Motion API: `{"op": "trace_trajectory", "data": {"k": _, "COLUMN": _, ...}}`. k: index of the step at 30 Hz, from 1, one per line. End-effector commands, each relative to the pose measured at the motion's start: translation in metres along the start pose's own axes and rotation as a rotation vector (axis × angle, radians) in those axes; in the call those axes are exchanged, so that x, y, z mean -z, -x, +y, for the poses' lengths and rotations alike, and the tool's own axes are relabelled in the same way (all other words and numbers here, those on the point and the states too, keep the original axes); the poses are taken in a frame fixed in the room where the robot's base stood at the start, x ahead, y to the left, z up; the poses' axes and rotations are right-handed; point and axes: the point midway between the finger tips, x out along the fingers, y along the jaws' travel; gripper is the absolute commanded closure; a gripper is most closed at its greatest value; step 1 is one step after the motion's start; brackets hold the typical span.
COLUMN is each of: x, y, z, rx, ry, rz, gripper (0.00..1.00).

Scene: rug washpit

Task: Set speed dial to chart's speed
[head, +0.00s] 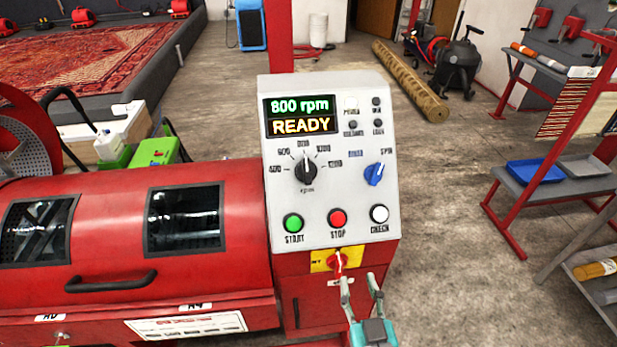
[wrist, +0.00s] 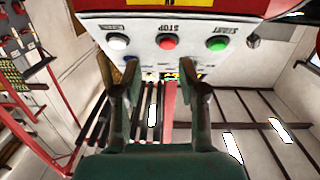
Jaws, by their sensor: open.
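The speed dial (head: 306,171) is a black knob with a white pointer on the sloped grey control panel (head: 330,222). Its pointer stands about straight up, at the top mark, seemingly 800. The display (head: 300,116) reads "800 rpm" and "READY". A white chart-like label (head: 187,326) is on the machine's lower front; its print is too small to read. My gripper (head: 360,280) is open and empty, below the dial and right of it, by the red switch (head: 338,262) on its yellow plate. In the wrist view my gripper (wrist: 160,72) shows under the panel's inverted button row.
A blue selector (head: 374,174) sits right of the dial. Green (head: 293,223), red (head: 338,218) and white (head: 379,214) buttons lie below. The red drum machine (head: 110,240) fills the left. A rack with a blue tray (head: 536,172) stands right; floor between is open.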

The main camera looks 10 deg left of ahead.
Motion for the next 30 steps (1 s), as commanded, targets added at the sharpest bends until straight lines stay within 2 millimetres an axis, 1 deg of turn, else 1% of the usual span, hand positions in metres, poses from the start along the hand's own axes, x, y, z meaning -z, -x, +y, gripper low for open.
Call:
{"op": "trace_trajectory", "data": {"k": 1, "x": 0.018, "y": -0.015, "z": -0.008, "rx": 0.008, "ry": -0.003, "rz": 0.020, "gripper": 0.58}}
{"op": "trace_trajectory", "data": {"k": 6, "x": 0.068, "y": -0.052, "z": -0.032, "rx": 0.021, "ry": -0.017, "rz": 0.052, "gripper": 0.58}}
{"op": "trace_trajectory", "data": {"k": 9, "x": 0.095, "y": -0.068, "z": -0.045, "rx": 0.026, "ry": -0.028, "rz": 0.068, "gripper": 0.58}}
{"op": "trace_trajectory", "data": {"k": 12, "x": 0.117, "y": -0.079, "z": -0.055, "rx": 0.030, "ry": -0.039, "rz": 0.078, "gripper": 0.58}}
{"op": "trace_trajectory", "data": {"k": 15, "x": 0.132, "y": -0.085, "z": -0.062, "rx": 0.031, "ry": -0.046, "rz": 0.085, "gripper": 0.58}}
{"op": "trace_trajectory", "data": {"k": 19, "x": 0.141, "y": -0.090, "z": -0.066, "rx": 0.032, "ry": -0.051, "rz": 0.088, "gripper": 0.58}}
{"op": "trace_trajectory", "data": {"k": 23, "x": 0.142, "y": -0.100, "z": -0.067, "rx": 0.031, "ry": -0.052, "rz": 0.087, "gripper": 0.58}}
{"op": "trace_trajectory", "data": {"k": 26, "x": 0.144, "y": -0.113, "z": -0.067, "rx": 0.031, "ry": -0.053, "rz": 0.087, "gripper": 0.58}}
{"op": "trace_trajectory", "data": {"k": 30, "x": 0.146, "y": -0.139, "z": -0.067, "rx": 0.030, "ry": -0.052, "rz": 0.088, "gripper": 0.58}}
